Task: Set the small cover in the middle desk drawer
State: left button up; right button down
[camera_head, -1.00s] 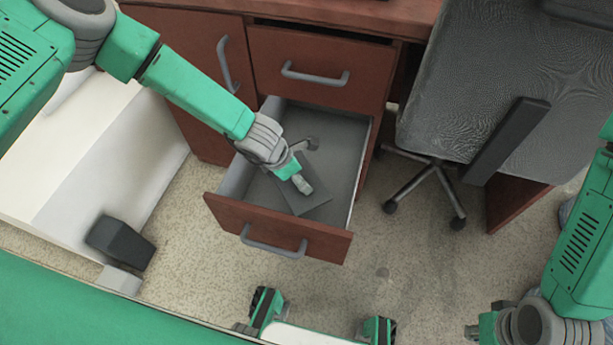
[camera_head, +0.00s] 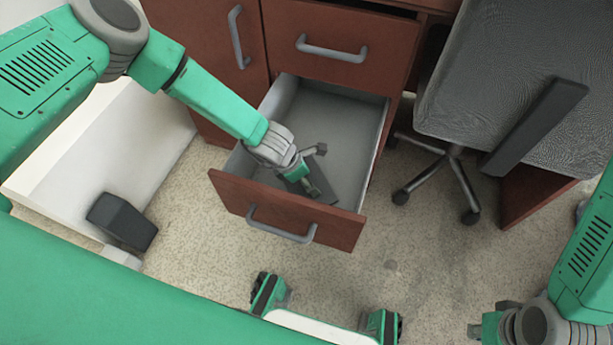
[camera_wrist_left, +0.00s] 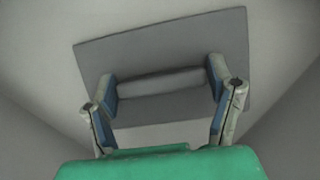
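The small cover is a flat dark grey plate (camera_head: 322,180) with a thick rounded handle (camera_wrist_left: 160,83). My left gripper (camera_head: 318,170) is inside the open desk drawer (camera_head: 262,202), fingers spread wide. In the left wrist view, the fingers (camera_wrist_left: 162,95) are at the two ends of the handle, with the plate behind it. The gripper hides part of the cover in the head view, and I cannot tell whether the plate touches the drawer floor. My right gripper (camera_head: 485,328) is at the lower right, away from the desk; its fingers are too unclear to read.
A closed drawer (camera_head: 340,35) is above the open one, and a cabinet door (camera_head: 210,60) is to its left. A grey office chair (camera_head: 500,90) stands to the right. A white surface (camera_head: 110,150) with a dark block (camera_head: 122,220) is at left. Speckled floor is clear in front.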

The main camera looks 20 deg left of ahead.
pick_arm(q)
jog(key=shift+o, duration=0.3)
jog(key=shift+r, duration=0.1)
jog(key=shift+s+r, duration=0.1)
jog(key=shift+r, duration=0.25)
jog(key=p+v, duration=0.5)
jog(key=v, duration=0.6)
jog(key=shift+a, duration=0.15)
jog(key=shift+s, duration=0.1)
